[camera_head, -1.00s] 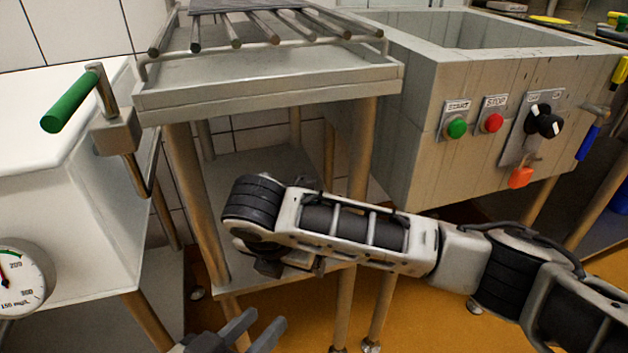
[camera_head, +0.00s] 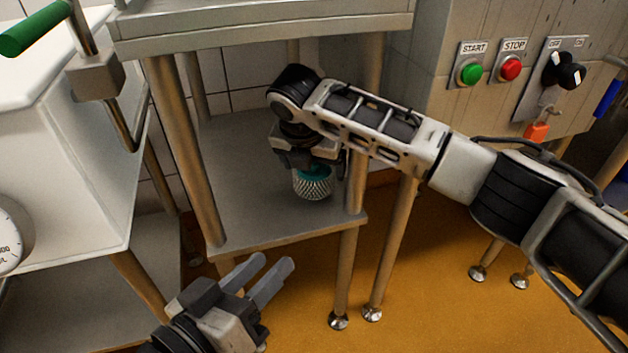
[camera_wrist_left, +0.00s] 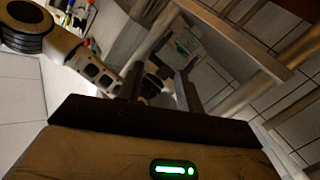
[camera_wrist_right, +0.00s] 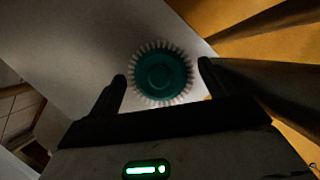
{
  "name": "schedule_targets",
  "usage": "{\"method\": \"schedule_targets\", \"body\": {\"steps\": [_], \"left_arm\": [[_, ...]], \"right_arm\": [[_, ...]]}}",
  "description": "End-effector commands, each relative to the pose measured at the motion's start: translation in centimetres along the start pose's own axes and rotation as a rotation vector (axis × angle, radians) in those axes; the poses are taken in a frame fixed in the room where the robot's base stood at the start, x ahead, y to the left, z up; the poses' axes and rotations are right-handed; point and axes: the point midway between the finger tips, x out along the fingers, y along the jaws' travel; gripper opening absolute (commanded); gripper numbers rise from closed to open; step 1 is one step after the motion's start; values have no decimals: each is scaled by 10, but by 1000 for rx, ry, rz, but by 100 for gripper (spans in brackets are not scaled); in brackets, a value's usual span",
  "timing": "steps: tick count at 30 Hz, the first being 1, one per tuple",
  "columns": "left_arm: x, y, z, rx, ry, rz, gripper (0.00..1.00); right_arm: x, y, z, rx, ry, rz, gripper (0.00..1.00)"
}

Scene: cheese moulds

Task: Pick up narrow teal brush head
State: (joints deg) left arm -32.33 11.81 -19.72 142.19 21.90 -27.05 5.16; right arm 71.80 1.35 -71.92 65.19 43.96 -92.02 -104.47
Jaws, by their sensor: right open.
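The teal brush head (camera_head: 314,181) is round with pale bristles around it and is on the lower shelf of the metal stand. In the right wrist view the brush head (camera_wrist_right: 160,75) shows as a teal disc ringed by white bristles, just beyond and between my fingertips. My right gripper (camera_wrist_right: 162,80) is open and points down at it; in the head view the wrist hides the fingers and part of the brush head. I cannot tell whether they touch. My left gripper (camera_head: 276,271) is open and empty, in front of and below the shelf; its fingers also show in the left wrist view (camera_wrist_left: 158,78).
The lower shelf (camera_head: 245,222) is otherwise bare where seen. Metal legs (camera_head: 184,160) flank it, and the upper tray (camera_head: 260,30) overhangs it. A white vat (camera_head: 70,150) stands left; a control panel with buttons (camera_head: 510,68) is right.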

Motion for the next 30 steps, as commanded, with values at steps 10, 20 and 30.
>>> {"method": "schedule_targets", "body": {"steps": [10,20,30], "left_arm": [[5,5,-23,35,129,56,36],[5,6,-23,37,128,55,36],[5,5,-22,37,124,53,36]], "right_arm": [[41,0,-2,-3,1,-1,84],[41,0,-2,-2,1,-1,45],[39,0,-1,-2,0,-1,30]]}}
